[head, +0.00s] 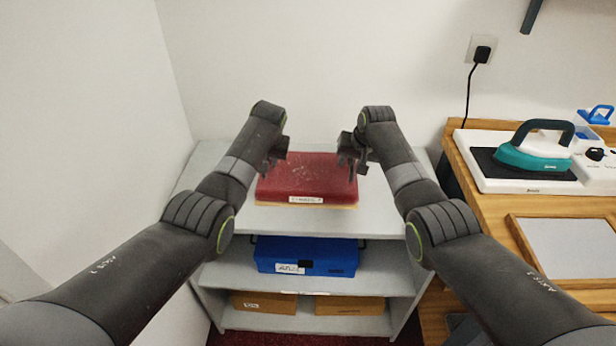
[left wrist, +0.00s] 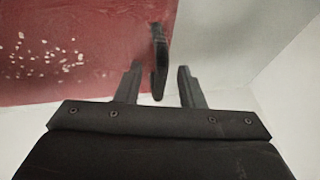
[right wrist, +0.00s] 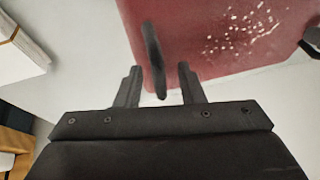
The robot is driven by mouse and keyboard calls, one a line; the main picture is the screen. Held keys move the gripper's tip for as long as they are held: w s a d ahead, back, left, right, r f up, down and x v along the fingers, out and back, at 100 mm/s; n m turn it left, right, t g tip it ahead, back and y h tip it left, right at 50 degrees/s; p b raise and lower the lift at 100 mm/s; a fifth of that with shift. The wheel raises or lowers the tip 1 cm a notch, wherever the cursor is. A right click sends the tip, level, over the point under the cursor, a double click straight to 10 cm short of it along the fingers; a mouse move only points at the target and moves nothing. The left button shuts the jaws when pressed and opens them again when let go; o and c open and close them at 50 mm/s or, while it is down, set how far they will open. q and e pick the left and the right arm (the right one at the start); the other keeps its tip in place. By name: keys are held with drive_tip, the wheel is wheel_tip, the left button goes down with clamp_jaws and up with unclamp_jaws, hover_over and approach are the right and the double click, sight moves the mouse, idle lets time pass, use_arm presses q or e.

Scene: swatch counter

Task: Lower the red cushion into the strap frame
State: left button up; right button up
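The red cushion (head: 305,180) is a flat dark red block with white flecks on top and a white label on its front. It lies on the top shelf over a thin tan layer. A black loop stands at each side edge, shown in the left wrist view (left wrist: 159,62) and right wrist view (right wrist: 153,60). My left gripper (head: 275,155) is open at the left edge, its fingers on either side of that loop with gaps. My right gripper (head: 352,150) is open likewise at the right edge. I cannot make out a strap frame.
A grey shelf unit (head: 385,220) holds a blue case (head: 325,255) on its middle shelf and tan boxes (head: 348,306) below. A wooden counter (head: 490,215) at right carries a teal iron (head: 535,152) on a white base and a framed panel (head: 575,247). A wall stands left.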

use_arm(q)
clamp_jaws()
use_arm(e)
clamp_jaws()
use_arm(q)
drive_tip(key=shift+r, duration=0.1)
use_arm(e)
drive_tip(key=shift+r, duration=0.1)
